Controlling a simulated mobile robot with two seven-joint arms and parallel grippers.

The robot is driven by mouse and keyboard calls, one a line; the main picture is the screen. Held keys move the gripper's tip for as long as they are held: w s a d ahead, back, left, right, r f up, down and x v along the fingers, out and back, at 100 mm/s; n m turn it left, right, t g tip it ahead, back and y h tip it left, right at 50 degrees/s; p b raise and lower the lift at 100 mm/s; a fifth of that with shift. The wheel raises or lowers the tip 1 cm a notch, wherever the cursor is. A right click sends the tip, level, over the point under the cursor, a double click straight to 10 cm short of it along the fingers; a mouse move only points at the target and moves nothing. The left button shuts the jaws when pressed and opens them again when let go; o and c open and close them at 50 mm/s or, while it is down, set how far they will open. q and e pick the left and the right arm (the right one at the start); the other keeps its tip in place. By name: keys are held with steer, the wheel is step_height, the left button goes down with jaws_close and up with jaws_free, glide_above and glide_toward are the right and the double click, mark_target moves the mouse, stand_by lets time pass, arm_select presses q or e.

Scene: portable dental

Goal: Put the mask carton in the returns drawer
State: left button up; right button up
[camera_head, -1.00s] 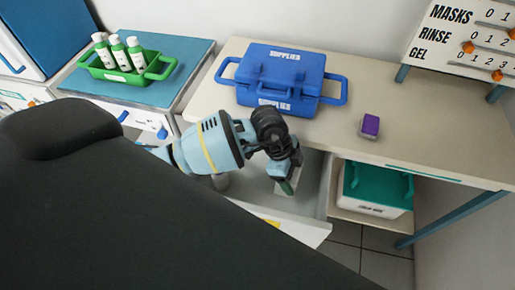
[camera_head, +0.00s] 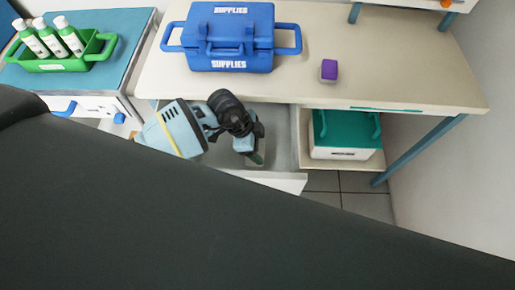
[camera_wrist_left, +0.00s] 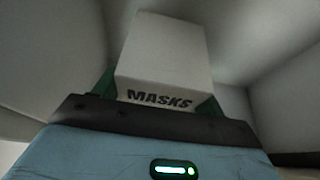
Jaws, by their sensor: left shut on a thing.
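The mask carton (camera_wrist_left: 160,55) is a pale box lettered MASKS, and it fills the middle of the left wrist view. My left gripper (camera_wrist_left: 158,98) is shut on it, with a green finger on each side. In the head view my left gripper (camera_head: 258,154) points down inside the open drawer (camera_head: 284,127) under the desk. The carton is mostly hidden by the gripper there. I cannot tell whether it touches the drawer floor. My right gripper is not in view.
A blue supplies case (camera_head: 230,40) and a purple-topped block (camera_head: 329,70) stand on the desk (camera_head: 420,85). A white box with a teal lid (camera_head: 345,135) sits on the shelf right of the drawer. A green bottle carrier (camera_head: 95,48) is at left.

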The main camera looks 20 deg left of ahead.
arm_select(q)
step_height(320, 180, down, 4)
steer(key=shift+r+b, duration=0.15)
steer(key=shift+b, duration=0.2)
steer(key=shift+r, duration=0.1)
steer(key=o, duration=1)
steer(key=shift+p+v, duration=1.2)
steer(key=shift+v, duration=4.8)
steer(key=shift+s, duration=0.1)
